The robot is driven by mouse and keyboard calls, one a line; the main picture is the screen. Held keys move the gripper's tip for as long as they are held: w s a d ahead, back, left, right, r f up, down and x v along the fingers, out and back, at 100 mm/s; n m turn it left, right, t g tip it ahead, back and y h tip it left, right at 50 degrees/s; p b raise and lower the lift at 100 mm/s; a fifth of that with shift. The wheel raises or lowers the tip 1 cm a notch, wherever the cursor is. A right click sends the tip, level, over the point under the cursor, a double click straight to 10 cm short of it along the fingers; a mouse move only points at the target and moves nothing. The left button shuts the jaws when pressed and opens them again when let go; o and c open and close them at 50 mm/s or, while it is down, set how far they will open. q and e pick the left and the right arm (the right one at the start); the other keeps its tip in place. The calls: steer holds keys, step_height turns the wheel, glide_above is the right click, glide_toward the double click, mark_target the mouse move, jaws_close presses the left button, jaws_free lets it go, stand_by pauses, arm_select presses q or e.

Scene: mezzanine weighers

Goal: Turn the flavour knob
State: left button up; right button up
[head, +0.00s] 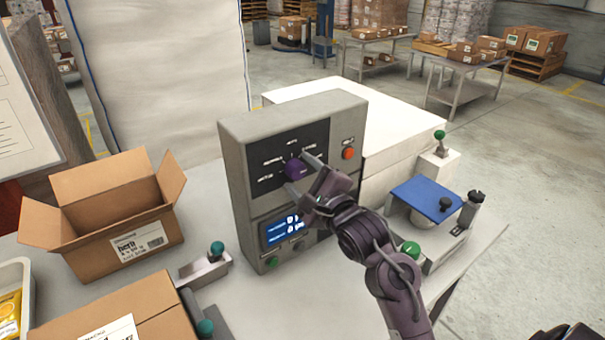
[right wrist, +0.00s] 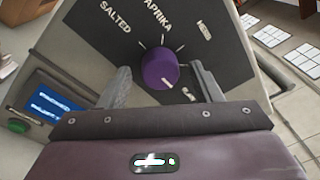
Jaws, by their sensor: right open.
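The purple flavour knob (head: 293,168) sits on the dark panel of a grey control box (head: 238,190). It also shows in the right wrist view (right wrist: 160,70), with white tick marks and labels around it, "SALTED" and "PAPRIKA" among them. My right gripper (head: 297,173) is open in front of the panel, one finger on each side of the knob. In the right wrist view a gap shows between each finger and the knob. The knob's lower edge is near the gripper's dark front edge. My left gripper is not in view.
A red button (head: 348,153) is at the panel's right, and a lit blue display (head: 282,229) is below the knob. An open cardboard box (head: 110,225) stands left of the control box. A blue-topped device (head: 427,198) stands right of my arm.

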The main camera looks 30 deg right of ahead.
steer(key=c, duration=1)
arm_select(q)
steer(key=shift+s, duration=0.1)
